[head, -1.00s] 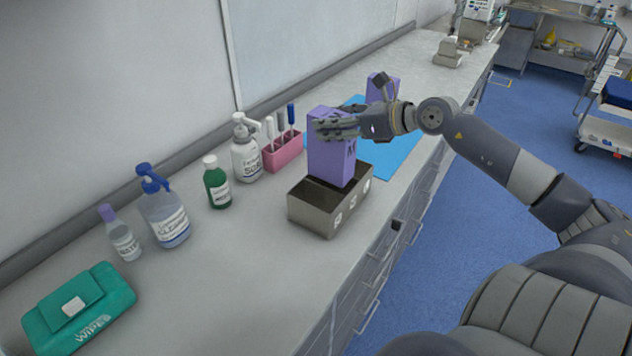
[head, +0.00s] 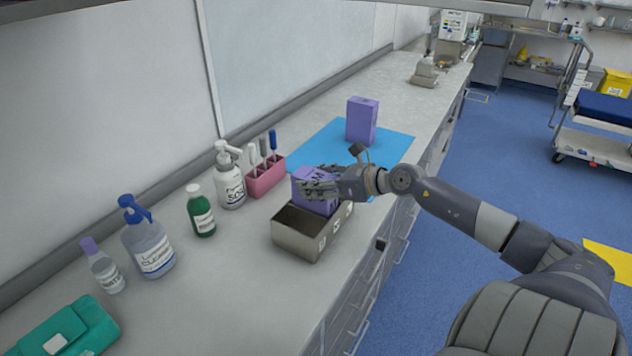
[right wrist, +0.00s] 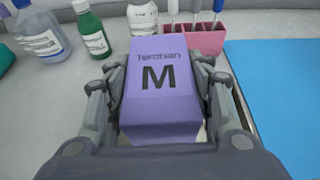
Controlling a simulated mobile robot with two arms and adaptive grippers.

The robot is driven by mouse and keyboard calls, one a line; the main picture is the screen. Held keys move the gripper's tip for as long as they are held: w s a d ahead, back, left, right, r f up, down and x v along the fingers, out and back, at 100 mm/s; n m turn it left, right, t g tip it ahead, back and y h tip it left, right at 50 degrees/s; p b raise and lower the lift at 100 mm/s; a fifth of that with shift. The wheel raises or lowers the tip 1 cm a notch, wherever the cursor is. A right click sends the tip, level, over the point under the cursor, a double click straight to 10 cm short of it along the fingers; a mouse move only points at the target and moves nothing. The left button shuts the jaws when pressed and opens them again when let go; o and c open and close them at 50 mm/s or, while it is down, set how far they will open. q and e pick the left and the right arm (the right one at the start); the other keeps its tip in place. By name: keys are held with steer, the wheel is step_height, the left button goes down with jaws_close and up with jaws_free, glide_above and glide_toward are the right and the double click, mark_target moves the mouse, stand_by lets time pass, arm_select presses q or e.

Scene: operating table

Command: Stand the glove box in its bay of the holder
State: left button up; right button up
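A purple glove box (head: 316,190) stands upright, its lower part inside the far bay of the grey metal holder (head: 298,243). My right gripper (head: 322,183) is around its upper part. In the right wrist view the glove box (right wrist: 160,85), marked "M", fills the space between the fingers of the gripper (right wrist: 160,95), which press against both sides. The near bay of the holder looks empty. The bottom of the box is hidden by the holder walls. A second purple box (head: 361,121) stands upright on the blue mat. My left gripper is not in view.
The blue mat (head: 395,147) lies behind the holder. A pink rack (head: 266,178), a white pump bottle (head: 229,180), a green bottle (head: 200,212) and a blue-topped cleaner bottle (head: 147,240) stand along the wall side. Bare counter lies in front of the holder.

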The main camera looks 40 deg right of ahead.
steer(key=o, duration=0.4)
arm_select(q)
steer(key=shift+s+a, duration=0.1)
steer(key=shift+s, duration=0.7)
arm_select(e)
steer(key=shift+s, duration=0.1)
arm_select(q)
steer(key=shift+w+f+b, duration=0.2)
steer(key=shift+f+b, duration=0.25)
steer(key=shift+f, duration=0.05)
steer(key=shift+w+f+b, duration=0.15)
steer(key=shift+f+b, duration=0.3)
arm_select(e)
steer(key=v, duration=1.2)
